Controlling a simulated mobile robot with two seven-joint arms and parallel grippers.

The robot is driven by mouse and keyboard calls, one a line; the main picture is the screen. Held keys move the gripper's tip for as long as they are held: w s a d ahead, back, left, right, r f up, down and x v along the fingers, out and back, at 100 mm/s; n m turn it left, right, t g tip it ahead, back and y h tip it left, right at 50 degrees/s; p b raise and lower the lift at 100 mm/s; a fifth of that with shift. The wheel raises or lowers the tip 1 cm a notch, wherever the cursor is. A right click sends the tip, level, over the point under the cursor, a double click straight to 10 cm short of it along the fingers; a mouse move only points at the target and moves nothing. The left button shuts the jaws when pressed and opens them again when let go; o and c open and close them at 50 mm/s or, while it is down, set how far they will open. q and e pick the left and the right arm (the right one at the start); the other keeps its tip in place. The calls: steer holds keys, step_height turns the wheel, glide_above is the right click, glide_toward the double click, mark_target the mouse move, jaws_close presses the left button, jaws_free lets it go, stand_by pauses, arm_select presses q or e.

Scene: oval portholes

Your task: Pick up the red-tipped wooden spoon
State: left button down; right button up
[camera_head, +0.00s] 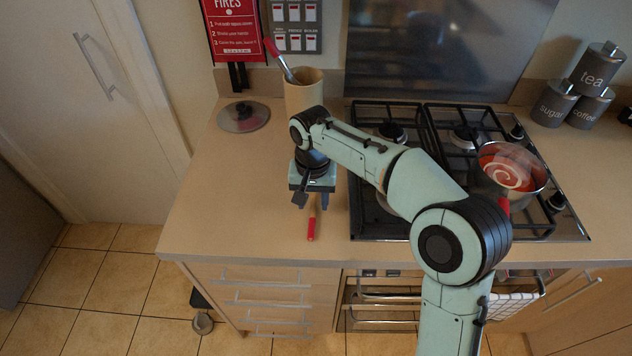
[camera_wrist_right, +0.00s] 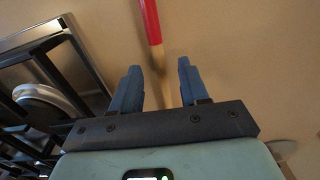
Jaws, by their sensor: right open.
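The red-tipped wooden spoon (camera_head: 311,228) lies on the counter left of the hob, its red end towards the front edge. In the right wrist view its red handle end (camera_wrist_right: 150,22) is at the top and its wooden shaft runs down between the fingers. My right gripper (camera_head: 312,203) is above the spoon in the head view and hides its far part. In the right wrist view my right gripper (camera_wrist_right: 158,80) is open, with one finger on each side of the shaft, not closed on it. My left gripper is not in view.
The black hob (camera_head: 375,230) lies just right of the spoon, with a pot of red soup (camera_head: 510,170) on it. A utensil crock (camera_head: 303,92) and a pan lid (camera_head: 244,117) stand behind. The counter (camera_head: 215,215) left of the spoon is clear.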

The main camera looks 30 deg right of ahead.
steer(key=shift+f, duration=0.9)
jaws_close()
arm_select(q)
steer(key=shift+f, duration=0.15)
arm_select(e)
steer(key=shift+r, duration=0.15)
